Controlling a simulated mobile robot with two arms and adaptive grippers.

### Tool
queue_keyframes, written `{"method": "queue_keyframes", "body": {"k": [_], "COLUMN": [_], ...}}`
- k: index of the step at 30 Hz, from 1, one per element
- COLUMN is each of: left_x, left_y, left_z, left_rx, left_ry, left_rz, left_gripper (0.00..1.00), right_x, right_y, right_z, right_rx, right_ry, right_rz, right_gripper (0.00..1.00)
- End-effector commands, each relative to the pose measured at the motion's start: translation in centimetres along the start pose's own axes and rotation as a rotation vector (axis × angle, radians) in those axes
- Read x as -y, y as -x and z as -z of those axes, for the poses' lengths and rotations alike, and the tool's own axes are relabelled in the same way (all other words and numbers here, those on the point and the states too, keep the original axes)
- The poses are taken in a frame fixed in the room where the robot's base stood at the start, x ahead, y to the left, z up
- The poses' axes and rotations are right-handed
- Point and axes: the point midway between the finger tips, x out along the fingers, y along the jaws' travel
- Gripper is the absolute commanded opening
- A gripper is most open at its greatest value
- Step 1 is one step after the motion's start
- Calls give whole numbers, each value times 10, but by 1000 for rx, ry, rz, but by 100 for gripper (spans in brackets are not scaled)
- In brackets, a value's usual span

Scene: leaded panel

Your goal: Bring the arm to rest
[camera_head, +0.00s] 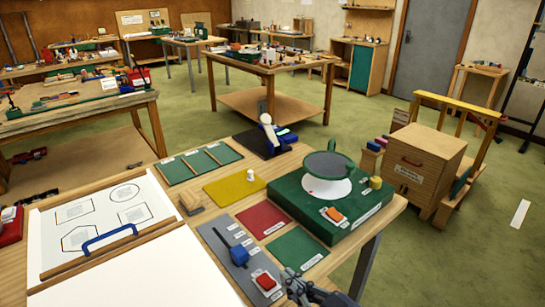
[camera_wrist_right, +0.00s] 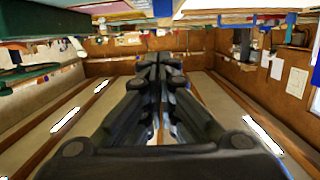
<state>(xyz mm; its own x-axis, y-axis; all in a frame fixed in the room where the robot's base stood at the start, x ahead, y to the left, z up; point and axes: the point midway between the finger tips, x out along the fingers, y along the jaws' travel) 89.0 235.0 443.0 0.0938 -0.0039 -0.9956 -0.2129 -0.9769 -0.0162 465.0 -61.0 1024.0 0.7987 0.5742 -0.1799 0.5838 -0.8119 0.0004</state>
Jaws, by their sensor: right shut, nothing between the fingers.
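My right gripper (camera_head: 298,285) shows at the bottom edge of the head view, at the front right of the near workbench, next to the grey panel with the blue and red parts. In the right wrist view its fingers (camera_wrist_right: 160,68) are together with nothing between them. That view looks out across the room and appears upside down. My left gripper is in neither view.
The near bench holds a white pattern board (camera_head: 108,210) with a blue handle, a yellow mat (camera_head: 230,190), a red mat (camera_head: 262,219) and a green machine (camera_head: 345,225) with a round disc. A wooden cabinet (camera_head: 420,165) stands beyond its right edge. Green floor (camera_head: 370,115) lies open behind.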

Motion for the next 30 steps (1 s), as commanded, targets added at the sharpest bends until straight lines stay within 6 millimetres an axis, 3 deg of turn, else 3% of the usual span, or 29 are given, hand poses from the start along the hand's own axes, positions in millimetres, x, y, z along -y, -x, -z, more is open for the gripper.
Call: {"method": "queue_keyframes", "body": {"k": [4,8,12,15,24,25,30], "left_x": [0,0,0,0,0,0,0], "left_y": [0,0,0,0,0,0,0], "left_z": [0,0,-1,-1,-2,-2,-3], "left_rx": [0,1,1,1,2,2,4], "left_ry": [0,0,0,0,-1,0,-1], "left_rz": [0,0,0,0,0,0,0], "left_gripper": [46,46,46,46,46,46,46], "right_x": [-1,-6,-12,-14,-5,-4,-10], "right_y": [8,32,76,109,207,210,189], "right_z": [-24,-68,-119,-146,-197,-203,-247], "right_rx": [102,304,553,703,1064,1085,1096], "right_ry": [-16,-52,-110,-156,-294,-302,-298], "right_rz": [-29,-95,-186,-242,-384,-390,-378], "right_gripper": [0,0,0,0,0,0,0]}}
